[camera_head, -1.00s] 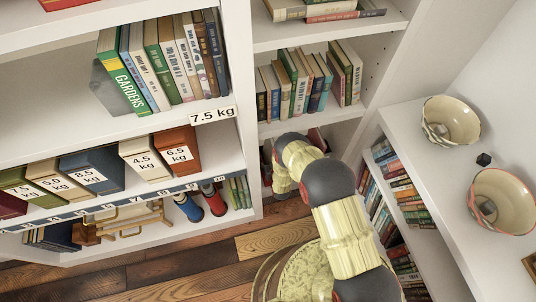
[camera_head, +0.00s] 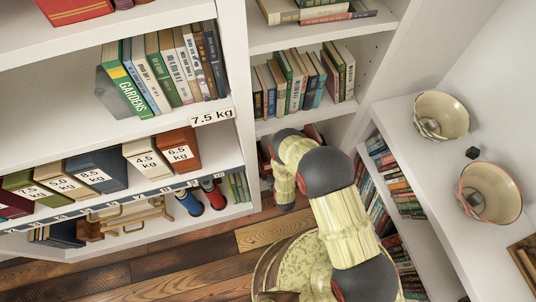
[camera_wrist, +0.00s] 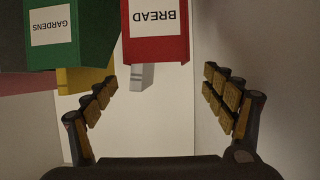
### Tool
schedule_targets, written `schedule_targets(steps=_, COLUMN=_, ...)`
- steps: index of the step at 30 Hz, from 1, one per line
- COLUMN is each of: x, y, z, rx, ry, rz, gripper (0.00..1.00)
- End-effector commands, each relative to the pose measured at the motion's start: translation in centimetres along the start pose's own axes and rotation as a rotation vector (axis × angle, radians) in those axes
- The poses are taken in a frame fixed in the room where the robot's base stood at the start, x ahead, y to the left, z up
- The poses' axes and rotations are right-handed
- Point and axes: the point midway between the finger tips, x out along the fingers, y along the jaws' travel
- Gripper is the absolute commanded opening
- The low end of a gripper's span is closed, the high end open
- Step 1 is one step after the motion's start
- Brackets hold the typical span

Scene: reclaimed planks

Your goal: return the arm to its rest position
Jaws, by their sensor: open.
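My arm (camera_head: 345,233) is folded in the lower middle of the head view, in front of the shelf corner. The end of the arm is mostly hidden behind its own links there, so the fingers cannot be made out. In the wrist view my gripper (camera_wrist: 160,84) is open, with its two padded fingers wide apart and nothing between them. Past the fingertips stand a red book labelled BREAD (camera_wrist: 156,45) and a green book labelled GARDENS (camera_wrist: 70,55), both upside down in that view.
A white bookcase (camera_head: 240,110) with books and weight-labelled boxes (camera_head: 97,171) fills the left and back. A low white shelf (camera_head: 415,185) on the right carries two bowls (camera_head: 441,116) (camera_head: 490,193) and a small dark cube (camera_head: 473,153). Plank floor (camera_head: 180,270) is open at lower left.

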Motion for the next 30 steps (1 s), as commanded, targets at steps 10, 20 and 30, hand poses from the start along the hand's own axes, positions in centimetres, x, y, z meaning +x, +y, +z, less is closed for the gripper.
schedule_targets(steps=10, x=-1.4, y=0.0, z=0.0, rx=0.0, ry=0.0, rz=0.0, gripper=0.84)
schedule_targets(steps=20, x=-1.4, y=0.0, z=0.0, rx=0.0, ry=0.0, rz=0.0, gripper=0.84)
schedule_targets(steps=30, x=-1.9, y=0.1, z=4.7, rx=-0.004, ry=-0.173, rz=0.002, gripper=0.84)
